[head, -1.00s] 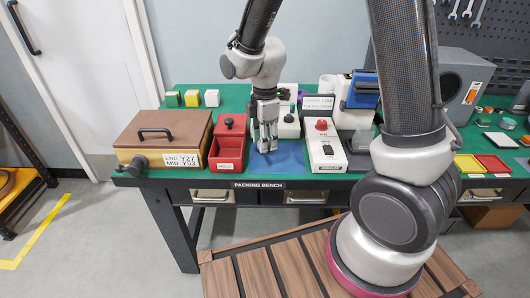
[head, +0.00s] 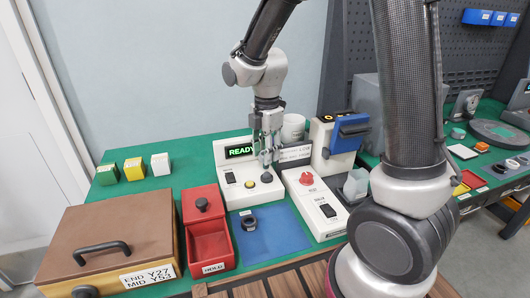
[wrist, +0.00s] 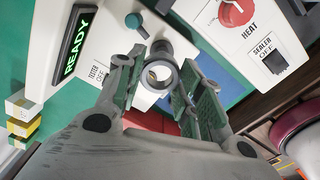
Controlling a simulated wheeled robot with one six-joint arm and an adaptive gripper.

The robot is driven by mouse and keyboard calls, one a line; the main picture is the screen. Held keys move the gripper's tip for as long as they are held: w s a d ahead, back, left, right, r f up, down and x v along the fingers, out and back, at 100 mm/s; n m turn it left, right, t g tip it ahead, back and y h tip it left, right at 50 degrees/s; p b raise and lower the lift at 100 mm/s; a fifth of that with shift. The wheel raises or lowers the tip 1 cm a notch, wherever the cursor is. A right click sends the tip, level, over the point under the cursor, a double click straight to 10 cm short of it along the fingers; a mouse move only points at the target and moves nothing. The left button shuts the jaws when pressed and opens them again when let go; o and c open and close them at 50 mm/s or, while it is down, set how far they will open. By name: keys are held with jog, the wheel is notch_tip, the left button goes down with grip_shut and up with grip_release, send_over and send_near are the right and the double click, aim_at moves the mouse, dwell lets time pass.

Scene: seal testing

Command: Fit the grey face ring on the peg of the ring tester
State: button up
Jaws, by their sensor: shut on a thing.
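The white ring tester (head: 228,192) stands at the back middle of the bench, its green display (head: 241,152) reading READY. My gripper (head: 266,163) is over the tester's right part, pointing down. In the wrist view the grey face ring (wrist: 174,75) is held between my fingertips (wrist: 158,78), its hole facing the camera and a pale surface showing through. A dark round part (wrist: 162,49) shows just beyond the ring; I cannot tell whether it is the peg. Whether the ring touches the tester is not clear.
A dark ring-shaped piece (head: 248,222) lies on the blue mat (head: 275,231) in front. The white sealer (head: 318,208) with its red knob stands close right. A red bin (head: 209,244) and a brown-lidded box (head: 96,238) are left. Coloured blocks (head: 134,168) stand behind.

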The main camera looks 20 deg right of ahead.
aim_at(267, 173)
jog(key=shift+s+d+f+n, duration=0.1)
jog(key=shift+n, duration=0.2)
jog(key=shift+f, duration=2)
jog(key=shift+f, duration=0.4)
jog(key=o, duration=1.1)
jog(key=shift+r, duration=0.1)
notch_tip(267, 173, up, 7)
jog(key=shift+f, duration=0.1)
